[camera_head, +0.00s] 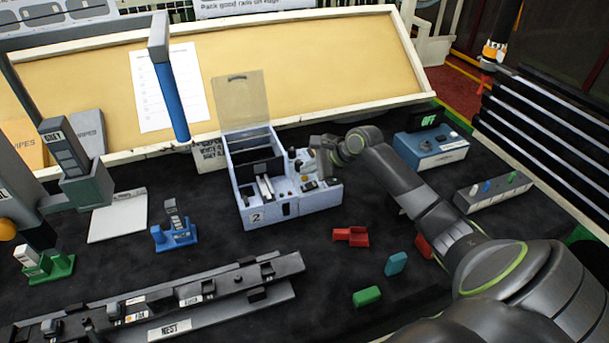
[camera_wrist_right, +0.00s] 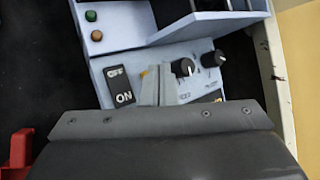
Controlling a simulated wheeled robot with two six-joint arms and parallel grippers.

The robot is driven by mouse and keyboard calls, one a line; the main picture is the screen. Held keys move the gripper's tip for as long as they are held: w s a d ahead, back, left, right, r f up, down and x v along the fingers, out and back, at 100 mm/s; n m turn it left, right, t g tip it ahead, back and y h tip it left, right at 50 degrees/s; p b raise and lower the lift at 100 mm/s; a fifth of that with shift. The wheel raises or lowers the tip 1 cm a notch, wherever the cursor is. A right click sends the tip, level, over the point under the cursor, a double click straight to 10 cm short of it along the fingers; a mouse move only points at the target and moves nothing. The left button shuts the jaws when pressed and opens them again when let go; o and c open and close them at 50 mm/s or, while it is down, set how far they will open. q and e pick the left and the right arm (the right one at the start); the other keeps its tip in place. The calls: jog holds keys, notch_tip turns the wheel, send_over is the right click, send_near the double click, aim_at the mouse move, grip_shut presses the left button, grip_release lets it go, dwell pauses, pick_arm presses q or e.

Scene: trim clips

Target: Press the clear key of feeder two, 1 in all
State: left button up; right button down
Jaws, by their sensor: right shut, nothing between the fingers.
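Feeder two (camera_head: 245,205) is a light blue box marked 2 with its clear lid raised, near the middle of the bench in the head view. My right gripper (camera_head: 325,168) is over the right part of its control panel. In the right wrist view the shut, empty fingers (camera_wrist_right: 160,84) point at the panel (camera_wrist_right: 205,50), between an OFF/ON rocker switch (camera_wrist_right: 120,86) and two black knobs (camera_wrist_right: 183,67). A small yellow patch shows beside the fingertips, mostly hidden by them. I cannot read a clear key label or tell whether the fingers touch anything. My left gripper is not in view.
A second blue box with a green display (camera_head: 430,150) stands right of my right forearm. A grey bar with coloured pegs (camera_head: 493,192) lies farther right. Red (camera_head: 351,236), teal (camera_head: 396,263) and green (camera_head: 367,296) pieces lie in front. A blue cylinder (camera_head: 172,102) hangs at the left.

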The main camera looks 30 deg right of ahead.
aim_at(308, 177)
jog(key=shift+f, duration=0.55)
dwell(0.8)
jog(key=shift+r+p, duration=1)
jog(key=shift+p, duration=0.65)
notch_tip(308, 177, up, 5)
jog(key=p, duration=0.6)
jog(key=shift+p, duration=0.4)
